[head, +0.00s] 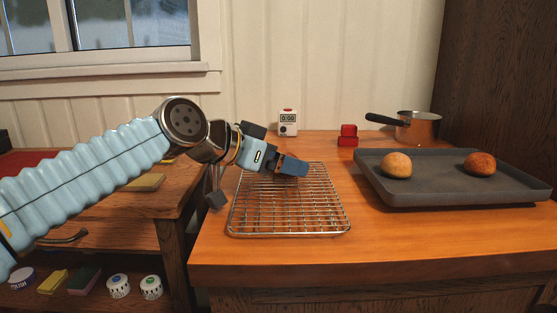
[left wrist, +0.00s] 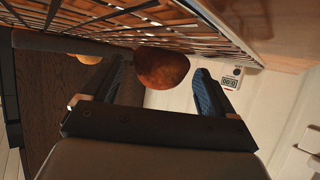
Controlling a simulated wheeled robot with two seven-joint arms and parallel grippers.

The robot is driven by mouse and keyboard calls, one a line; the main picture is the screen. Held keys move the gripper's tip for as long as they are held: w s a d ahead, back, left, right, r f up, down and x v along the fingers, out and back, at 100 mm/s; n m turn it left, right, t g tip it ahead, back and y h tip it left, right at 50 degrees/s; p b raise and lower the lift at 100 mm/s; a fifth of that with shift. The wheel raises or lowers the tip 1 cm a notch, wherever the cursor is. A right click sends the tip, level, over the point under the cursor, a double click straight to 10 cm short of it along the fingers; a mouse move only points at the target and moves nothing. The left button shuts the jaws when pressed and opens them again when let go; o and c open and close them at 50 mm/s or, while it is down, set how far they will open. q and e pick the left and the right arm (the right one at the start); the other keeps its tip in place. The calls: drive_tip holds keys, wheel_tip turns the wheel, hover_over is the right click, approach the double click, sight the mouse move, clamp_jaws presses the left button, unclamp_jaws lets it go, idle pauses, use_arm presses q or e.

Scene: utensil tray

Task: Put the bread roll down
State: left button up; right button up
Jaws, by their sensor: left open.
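My left gripper (head: 291,166) is open, low over the wire cooling rack (head: 290,218) in the head view. In the left wrist view a dark brown bread roll (left wrist: 162,68) is between the spread fingers and appears to rest against the rack (left wrist: 120,15), which looks upside down there. I cannot tell if a finger touches the roll. This roll is hidden behind the gripper in the head view. My right gripper is not in view.
A grey baking tray (head: 440,190) to the right holds a pale roll (head: 397,165) and a browner roll (head: 480,163). Behind are a timer (head: 288,122), a red object (head: 348,136) and a copper saucepan (head: 418,128). The rack's front half is clear.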

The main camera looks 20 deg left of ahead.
use_arm(q)
drive_tip(key=v, duration=1.2)
drive_tip(key=shift+b, duration=0.3)
drive_tip(key=shift+o, duration=0.3)
idle(0.7)
